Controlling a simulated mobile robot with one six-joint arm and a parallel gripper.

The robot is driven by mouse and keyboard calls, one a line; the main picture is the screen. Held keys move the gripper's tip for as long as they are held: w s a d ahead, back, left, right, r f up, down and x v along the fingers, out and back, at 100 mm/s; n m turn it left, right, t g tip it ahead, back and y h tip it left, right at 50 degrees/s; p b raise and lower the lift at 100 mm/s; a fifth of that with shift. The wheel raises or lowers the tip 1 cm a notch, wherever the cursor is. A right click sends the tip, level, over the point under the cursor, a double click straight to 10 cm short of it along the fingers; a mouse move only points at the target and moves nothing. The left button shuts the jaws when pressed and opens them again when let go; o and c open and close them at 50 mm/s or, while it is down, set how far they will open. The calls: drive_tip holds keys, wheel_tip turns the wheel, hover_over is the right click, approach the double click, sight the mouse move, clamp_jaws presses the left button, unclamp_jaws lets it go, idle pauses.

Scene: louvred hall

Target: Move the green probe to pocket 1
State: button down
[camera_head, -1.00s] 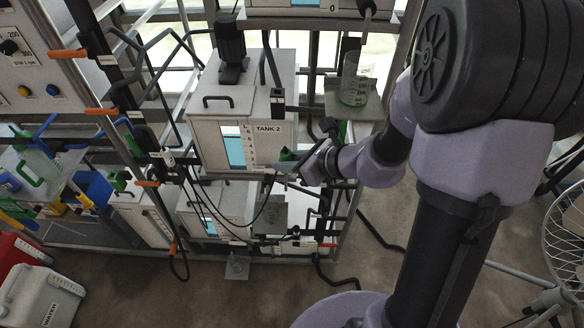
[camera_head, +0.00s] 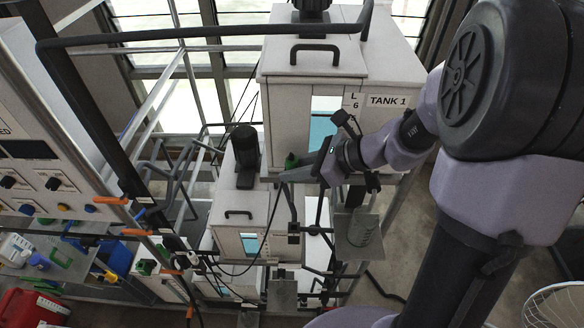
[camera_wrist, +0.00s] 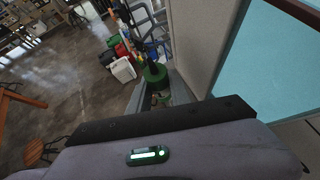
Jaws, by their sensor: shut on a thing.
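The green probe (camera_head: 291,161) is in my gripper (camera_head: 292,172), in front of the lower part of Tank 1 (camera_head: 333,78). In the wrist view the green probe (camera_wrist: 155,74) stands up between the fingers (camera_wrist: 156,98), close to a pale panel edge. The gripper is shut on it. A black cable (camera_head: 262,238) hangs in a loop below the gripper. The probe's lower part is hidden by the fingers. I cannot tell for certain which fitting is pocket 1.
A lower tank (camera_head: 240,212) with a black motor on its lid stands left of Tank 1. A beaker (camera_head: 362,228) sits on a small shelf below right. A control panel (camera_head: 48,150) is at left. Frame bars crowd the middle; a wire-guarded fan (camera_head: 556,306) is lower right.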

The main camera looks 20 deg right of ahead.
wheel_tip(320, 180, down, 9)
drive_tip(key=s+b, duration=0.2)
drive_tip(key=b, duration=0.5)
drive_tip(key=shift+s+r+b, duration=0.15)
drive_tip(key=shift+r+b, duration=0.05)
drive_tip(key=shift+b, duration=0.15)
drive_tip(key=shift+s, duration=0.15)
drive_tip(key=shift+r, duration=0.1)
drive_tip(key=shift+w+r, duration=0.1)
drive_tip(key=shift+w, duration=0.2)
